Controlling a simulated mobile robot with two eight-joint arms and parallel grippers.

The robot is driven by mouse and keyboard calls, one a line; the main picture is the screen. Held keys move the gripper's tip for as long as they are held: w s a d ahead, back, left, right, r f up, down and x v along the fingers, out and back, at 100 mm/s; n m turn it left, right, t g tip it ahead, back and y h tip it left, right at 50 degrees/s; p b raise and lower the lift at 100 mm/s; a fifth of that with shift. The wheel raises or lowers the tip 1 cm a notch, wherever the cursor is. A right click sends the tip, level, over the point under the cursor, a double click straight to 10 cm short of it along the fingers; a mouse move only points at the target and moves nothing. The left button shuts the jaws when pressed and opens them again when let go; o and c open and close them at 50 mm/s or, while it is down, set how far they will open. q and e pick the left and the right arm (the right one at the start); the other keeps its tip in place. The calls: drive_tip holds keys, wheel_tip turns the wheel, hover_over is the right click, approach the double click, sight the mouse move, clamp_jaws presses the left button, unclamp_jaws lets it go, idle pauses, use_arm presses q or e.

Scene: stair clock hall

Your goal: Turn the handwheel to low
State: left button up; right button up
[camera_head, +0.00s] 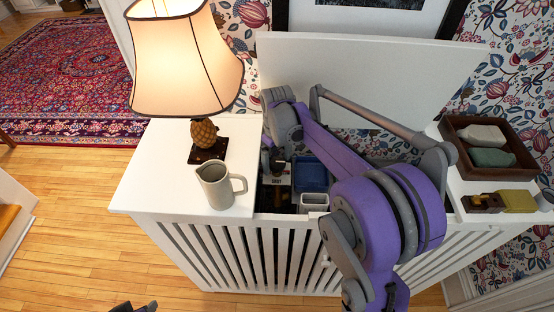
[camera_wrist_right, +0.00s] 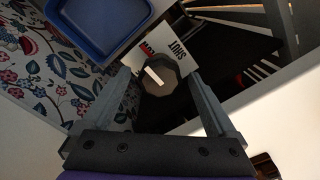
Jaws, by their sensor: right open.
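The handwheel (camera_wrist_right: 161,78) is a dark, many-sided knob with a white pointer bar, seen in the right wrist view. It stands in front of a white label plate (camera_wrist_right: 180,50) with "SHUT" in black and a partly hidden red word. My right gripper (camera_wrist_right: 160,75) is open, with its two fingers apart on either side of the handwheel in that view; I cannot tell whether they touch it. In the head view my right arm reaches into the open white cabinet, and the label plate (camera_head: 277,181) shows only in part. My left gripper (camera_head: 136,307) barely shows at the bottom edge.
The cabinet's lid (camera_head: 370,75) is raised. A blue tray (camera_head: 312,174) and a pale container (camera_head: 314,201) are inside. A lamp (camera_head: 187,60) and a grey jug (camera_head: 215,186) stand on the left top.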

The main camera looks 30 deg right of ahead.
sight(277, 161)
drive_tip(key=shift+r, duration=0.1)
wheel_tip(277, 161, up, 11)
drive_tip(key=shift+p, duration=0.35)
drive_tip(key=shift+f, duration=0.2)
